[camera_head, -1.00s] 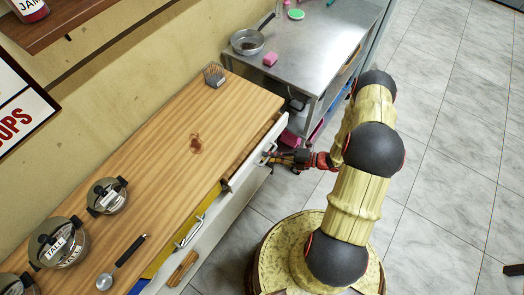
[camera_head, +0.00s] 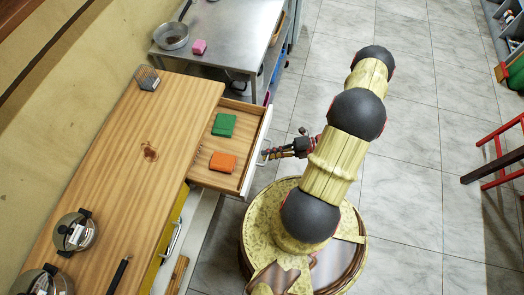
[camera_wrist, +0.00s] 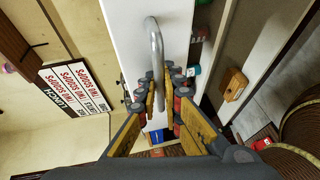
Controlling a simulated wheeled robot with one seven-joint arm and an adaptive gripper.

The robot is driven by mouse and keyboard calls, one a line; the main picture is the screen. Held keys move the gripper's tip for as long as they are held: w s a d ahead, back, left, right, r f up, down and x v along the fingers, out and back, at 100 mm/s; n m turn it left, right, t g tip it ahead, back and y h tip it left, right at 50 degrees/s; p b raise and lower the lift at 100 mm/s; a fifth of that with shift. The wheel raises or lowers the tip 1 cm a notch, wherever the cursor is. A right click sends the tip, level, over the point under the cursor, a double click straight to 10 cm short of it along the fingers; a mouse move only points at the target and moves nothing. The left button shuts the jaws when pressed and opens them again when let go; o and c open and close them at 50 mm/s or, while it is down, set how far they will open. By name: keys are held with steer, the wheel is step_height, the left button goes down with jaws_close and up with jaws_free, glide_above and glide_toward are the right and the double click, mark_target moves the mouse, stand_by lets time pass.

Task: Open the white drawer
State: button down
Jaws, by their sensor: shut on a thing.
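The white drawer (camera_head: 257,150) stands pulled out from the wooden counter's right side. Inside it lie a green block (camera_head: 224,125) and an orange block (camera_head: 223,163). My gripper (camera_head: 268,154) is at the outer face of its white front. In the wrist view the white front (camera_wrist: 172,20) fills the top middle, and the curved metal handle (camera_wrist: 155,45) runs down between the fingers of my gripper (camera_wrist: 164,100). The fingers are shut on the handle. My fingers partly hide the handle's lower end.
The wooden counter (camera_head: 120,170) carries metal pots (camera_head: 75,232) and a wire holder (camera_head: 147,78). A yellow-fronted drawer with a metal handle (camera_head: 171,240) is nearer. A steel table (camera_head: 225,40) stands behind. Red-framed furniture (camera_head: 497,140) is far right; the tiled floor between is clear.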

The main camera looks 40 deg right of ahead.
steer(key=shift+s, duration=0.1)
steer(key=c, duration=2.2)
jaws_free()
steer(key=shift+d, duration=0.1)
steer(key=v, duration=1.2)
